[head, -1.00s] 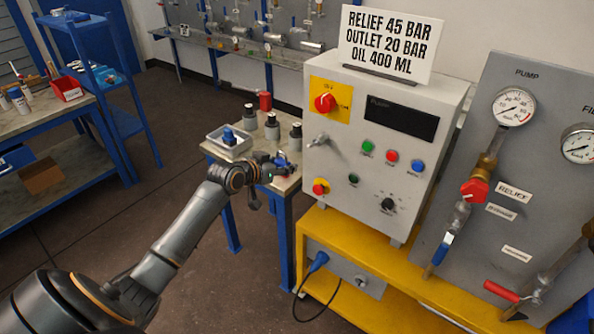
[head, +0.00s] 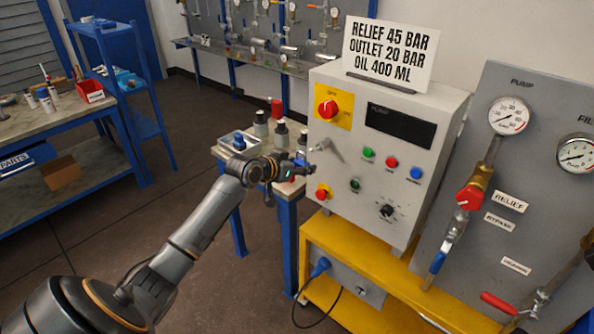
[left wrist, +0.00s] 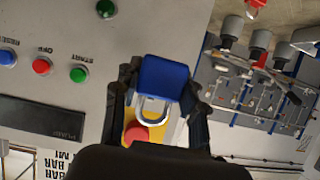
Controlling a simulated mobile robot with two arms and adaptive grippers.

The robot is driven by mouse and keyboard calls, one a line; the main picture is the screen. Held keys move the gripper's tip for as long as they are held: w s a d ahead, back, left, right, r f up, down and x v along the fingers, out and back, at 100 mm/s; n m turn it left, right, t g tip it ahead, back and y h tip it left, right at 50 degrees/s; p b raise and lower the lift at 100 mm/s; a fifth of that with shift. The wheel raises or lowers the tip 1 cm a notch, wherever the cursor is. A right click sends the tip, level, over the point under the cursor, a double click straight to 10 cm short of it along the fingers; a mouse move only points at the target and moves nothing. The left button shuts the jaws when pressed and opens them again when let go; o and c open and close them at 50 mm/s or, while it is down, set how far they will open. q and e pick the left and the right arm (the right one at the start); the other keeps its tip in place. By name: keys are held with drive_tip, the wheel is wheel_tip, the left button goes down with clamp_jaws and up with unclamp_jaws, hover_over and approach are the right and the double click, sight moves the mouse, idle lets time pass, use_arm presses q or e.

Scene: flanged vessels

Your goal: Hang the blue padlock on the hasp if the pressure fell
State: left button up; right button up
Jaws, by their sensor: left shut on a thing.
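My left gripper (head: 296,171) is at the left edge of the grey control cabinet, in front of its face. In the left wrist view it (left wrist: 160,95) is shut on the blue padlock (left wrist: 163,78), with a finger on each side of its body and the silver shackle towards the cabinet's red knob. A grey metal lever-like fitting (head: 327,149), possibly the hasp, sticks out of the cabinet below the red switch on a yellow plate (head: 327,108). The pump gauge (head: 509,115) and a second gauge (head: 575,154) are on the right panel; their readings are too small to tell. My right gripper is out of view.
A small table with a tray (head: 240,145) and several dark-capped bottles (head: 261,124) stands left of the cabinet. A sign (head: 390,50) stands on top of the cabinet. The yellow bench (head: 360,240) is below it. Buttons (head: 391,162) dot the cabinet face.

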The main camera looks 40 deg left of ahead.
use_arm(q)
drive_tip(key=shift+w+f+b, duration=0.15)
drive_tip(key=shift+w+b, duration=0.3)
drive_tip(key=shift+w, duration=0.4)
drive_tip(key=shift+w+d+f+b, duration=0.15)
drive_tip(key=shift+w+b, duration=0.3)
drive_tip(key=shift+w, duration=0.35)
drive_tip(key=shift+w+f+b, duration=0.2)
drive_tip(key=shift+w+b, duration=0.25)
drive_tip(key=shift+w, duration=0.35)
drive_tip(key=shift+w+d+f+b, duration=0.15)
drive_tip(key=shift+w+b, duration=0.3)
drive_tip(key=shift+w, duration=0.35)
drive_tip(key=o, duration=1.1)
drive_tip(key=shift+o, duration=0.6)
